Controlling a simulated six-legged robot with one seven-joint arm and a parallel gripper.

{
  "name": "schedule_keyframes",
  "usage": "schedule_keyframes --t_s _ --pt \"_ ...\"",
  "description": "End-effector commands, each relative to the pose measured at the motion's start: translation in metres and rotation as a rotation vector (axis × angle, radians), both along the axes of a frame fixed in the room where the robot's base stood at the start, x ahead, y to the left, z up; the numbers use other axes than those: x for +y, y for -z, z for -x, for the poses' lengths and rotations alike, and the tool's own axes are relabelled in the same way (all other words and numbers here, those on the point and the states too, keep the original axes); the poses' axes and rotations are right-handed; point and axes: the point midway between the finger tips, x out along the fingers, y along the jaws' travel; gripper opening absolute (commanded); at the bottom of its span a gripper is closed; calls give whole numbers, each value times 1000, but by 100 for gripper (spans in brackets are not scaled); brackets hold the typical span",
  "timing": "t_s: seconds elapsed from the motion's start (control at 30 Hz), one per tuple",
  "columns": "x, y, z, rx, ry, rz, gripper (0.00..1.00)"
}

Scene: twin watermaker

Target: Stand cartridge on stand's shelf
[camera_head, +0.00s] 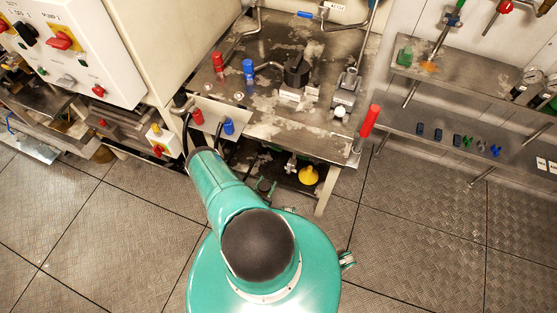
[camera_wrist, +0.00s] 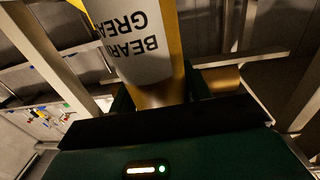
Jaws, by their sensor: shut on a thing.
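The cartridge (camera_wrist: 150,45) is a yellow cylinder with a white label reading "BEARI… GREA…", upside down in the wrist view. My gripper (camera_wrist: 158,98) is shut around its near end, and its far end runs out of the top of the picture. In the head view my arm reaches toward the front left of a steel bench, and my gripper and the cartridge are hidden there. A metal frame (camera_wrist: 245,57) with posts and a rail shows beyond the cartridge in the wrist view. I cannot tell for sure which surface is the stand's shelf.
The steel bench (camera_head: 265,118) carries red and blue valves. A yellow funnel (camera_head: 308,175) is beneath it. A white control cabinet (camera_head: 75,45) stands left, wall shelves (camera_head: 450,135) right. The plated floor (camera_head: 420,225) at right is clear.

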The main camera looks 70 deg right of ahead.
Motion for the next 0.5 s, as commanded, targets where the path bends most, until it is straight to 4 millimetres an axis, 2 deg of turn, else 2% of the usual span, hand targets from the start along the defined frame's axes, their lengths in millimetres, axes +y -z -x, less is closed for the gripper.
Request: schedule_keyframes --t_s 0.5 --pt "-111 -2 19 -2 2 6 0"
